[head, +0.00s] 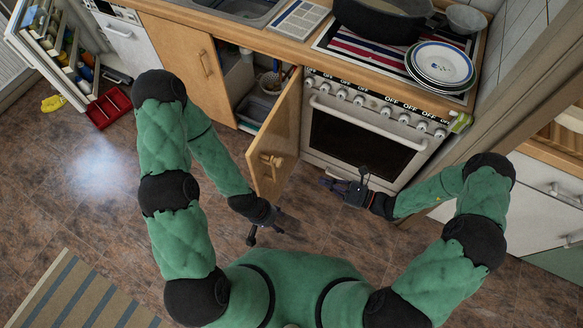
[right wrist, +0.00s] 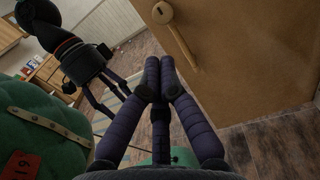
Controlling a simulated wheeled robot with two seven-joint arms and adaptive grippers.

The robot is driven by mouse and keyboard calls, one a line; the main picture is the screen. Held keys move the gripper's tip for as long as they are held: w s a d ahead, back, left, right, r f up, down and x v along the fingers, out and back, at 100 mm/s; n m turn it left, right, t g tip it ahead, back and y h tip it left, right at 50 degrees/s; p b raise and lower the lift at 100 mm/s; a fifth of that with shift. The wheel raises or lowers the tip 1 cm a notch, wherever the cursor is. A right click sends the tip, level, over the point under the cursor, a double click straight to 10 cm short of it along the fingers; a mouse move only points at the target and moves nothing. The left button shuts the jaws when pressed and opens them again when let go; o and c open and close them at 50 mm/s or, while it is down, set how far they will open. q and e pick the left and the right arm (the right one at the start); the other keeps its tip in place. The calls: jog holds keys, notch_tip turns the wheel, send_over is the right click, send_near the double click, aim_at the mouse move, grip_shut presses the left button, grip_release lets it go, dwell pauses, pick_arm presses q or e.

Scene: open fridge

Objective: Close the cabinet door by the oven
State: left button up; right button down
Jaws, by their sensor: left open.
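The wooden cabinet door (head: 285,125) by the oven stands open, swung out from its cabinet (head: 262,72) on the side next to the oven. My right gripper (head: 327,184) is in front of the oven, on the oven side of the door. Its fingertips (right wrist: 160,62) are together with nothing between them, apart from the door.
The white oven (head: 370,125) is closed, with plates (head: 440,62) and a black pot (head: 383,18) above it. An open fridge (head: 58,48) with a red tray (head: 108,107) is at the far left.

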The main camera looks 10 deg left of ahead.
aim_at(281, 165)
jog(key=b+x, duration=0.2)
jog(key=x, duration=1.1)
jog(key=shift+s+f+b, duration=0.1)
jog(key=shift+s+b, duration=0.05)
jog(key=shift+b, duration=0.2)
jog(key=shift+a, duration=0.25)
jog(key=shift+a, duration=0.1)
